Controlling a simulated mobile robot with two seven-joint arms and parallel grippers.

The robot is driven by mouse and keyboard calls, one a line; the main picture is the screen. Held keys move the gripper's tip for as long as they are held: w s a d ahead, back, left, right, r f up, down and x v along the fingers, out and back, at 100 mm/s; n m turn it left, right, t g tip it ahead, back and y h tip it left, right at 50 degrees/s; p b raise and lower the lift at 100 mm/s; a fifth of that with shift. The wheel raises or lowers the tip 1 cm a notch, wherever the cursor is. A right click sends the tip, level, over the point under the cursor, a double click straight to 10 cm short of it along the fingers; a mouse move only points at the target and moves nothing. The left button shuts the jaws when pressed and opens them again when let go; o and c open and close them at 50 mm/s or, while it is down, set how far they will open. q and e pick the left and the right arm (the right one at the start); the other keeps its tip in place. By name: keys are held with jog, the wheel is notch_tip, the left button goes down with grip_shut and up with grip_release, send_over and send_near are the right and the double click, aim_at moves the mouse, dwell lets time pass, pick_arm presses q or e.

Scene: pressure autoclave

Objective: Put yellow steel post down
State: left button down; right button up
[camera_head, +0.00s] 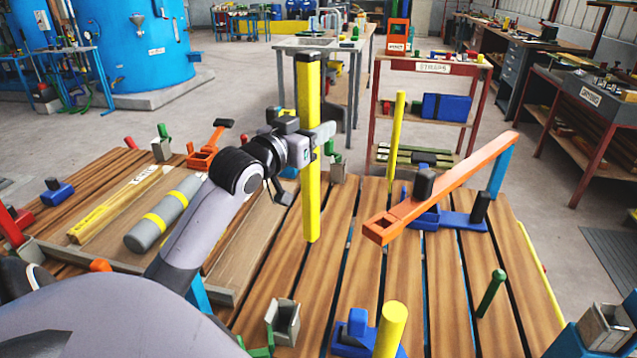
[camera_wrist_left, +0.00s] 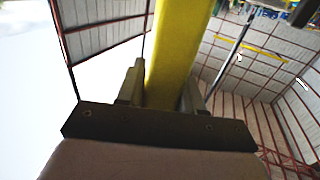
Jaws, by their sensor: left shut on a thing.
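The yellow steel post (camera_head: 309,195) is long, square and upright over the wooden slatted table (camera_head: 350,275). My left gripper (camera_head: 314,137) is shut on it around its middle. In the left wrist view the post (camera_wrist_left: 180,50) passes between the two fingers (camera_wrist_left: 165,92) of the gripper. The lower end of the post is over the slats near the middle of the table; I cannot tell whether it touches them. My right gripper is not in view.
An orange beam (camera_head: 450,188) on a blue stand (camera_head: 460,220) is right of the post. A thin yellow post (camera_head: 395,140) stands behind, and a yellow cylinder (camera_head: 390,330) in front. A grey cylinder (camera_head: 165,213) lies left. Slats around the post's foot are bare.

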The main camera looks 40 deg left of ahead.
aim_at(306, 185)
pick_arm(q)
notch_tip(306, 185, down, 10)
jog(key=b, duration=0.1)
jog(key=shift+f, duration=0.2)
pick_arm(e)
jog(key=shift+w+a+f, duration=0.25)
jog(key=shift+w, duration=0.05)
pick_arm(q)
jog(key=shift+f, duration=0.1)
jog(key=c, duration=0.7)
grip_release()
jog(key=shift+f, duration=0.1)
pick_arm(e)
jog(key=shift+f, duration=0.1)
pick_arm(q)
jog(key=shift+s+d, duration=0.1)
jog(key=shift+s, duration=0.25)
jog(key=s, duration=0.7)
jog(key=s+d, duration=0.1)
jog(key=s, duration=0.3)
jog(key=shift+s+d+b, duration=0.1)
jog(key=shift+s+b, duration=0.05)
jog(key=shift+b, duration=0.15)
